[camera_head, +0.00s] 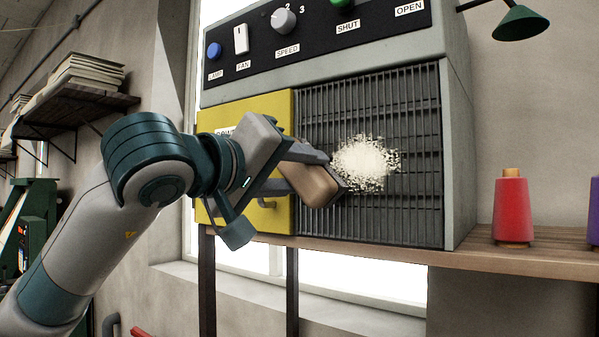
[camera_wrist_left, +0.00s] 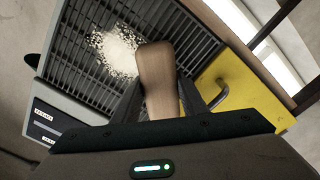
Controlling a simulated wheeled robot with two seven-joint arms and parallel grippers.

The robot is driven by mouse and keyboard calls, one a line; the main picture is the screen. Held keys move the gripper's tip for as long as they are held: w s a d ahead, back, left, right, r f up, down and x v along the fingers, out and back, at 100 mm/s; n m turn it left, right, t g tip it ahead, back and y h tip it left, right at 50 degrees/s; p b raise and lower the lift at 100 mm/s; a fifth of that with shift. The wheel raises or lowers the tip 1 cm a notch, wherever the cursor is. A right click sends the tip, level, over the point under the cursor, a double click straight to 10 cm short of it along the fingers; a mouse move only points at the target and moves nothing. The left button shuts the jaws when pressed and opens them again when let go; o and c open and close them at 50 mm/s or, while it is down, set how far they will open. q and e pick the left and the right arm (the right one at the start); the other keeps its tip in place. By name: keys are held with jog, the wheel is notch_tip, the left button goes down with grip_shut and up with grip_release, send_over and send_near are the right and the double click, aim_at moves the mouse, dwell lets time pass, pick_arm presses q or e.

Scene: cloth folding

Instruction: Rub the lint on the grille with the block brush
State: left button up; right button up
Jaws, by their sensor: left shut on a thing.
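The grille (camera_head: 415,205) is a dark panel of vertical slats on the front of a grey machine. White lint (camera_head: 366,162) clings in a fuzzy patch near its middle; it also shows in the left wrist view (camera_wrist_left: 116,50). My left gripper (camera_head: 312,172) is shut on the block brush (camera_head: 309,184), which has a brown wooden body; the brush also shows in the left wrist view (camera_wrist_left: 158,80). The brush's dark end is just left of the lint in the head view. I cannot tell whether it touches the grille. My right gripper is not in view.
A yellow door (camera_head: 262,108) with a handle is left of the grille. Above is a control panel (camera_head: 375,35) with buttons and a knob. A red thread spool (camera_head: 510,210) stands on the wooden shelf (camera_head: 480,256) at right. A green lamp (camera_head: 520,24) hangs at upper right.

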aim_at(328, 180)
pick_arm(q)
jog(key=shift+s+d, duration=0.1)
jog(key=shift+s+d+f+b, duration=0.1)
jog(key=shift+s+d+b, duration=0.45)
jog(key=shift+d+b, duration=0.15)
jog(key=shift+s+d+b, duration=0.35)
jog(key=shift+s+d, duration=0.1)
jog(key=shift+d, duration=0.1)
jog(key=shift+s+d+b, duration=0.4)
jog(key=shift+d+b, duration=0.1)
jog(key=shift+d, duration=0.05)
jog(key=shift+s+d+b, duration=0.4)
jog(key=shift+d+b, duration=0.05)
jog(key=shift+d, duration=0.35)
jog(key=shift+s+d, duration=0.1)
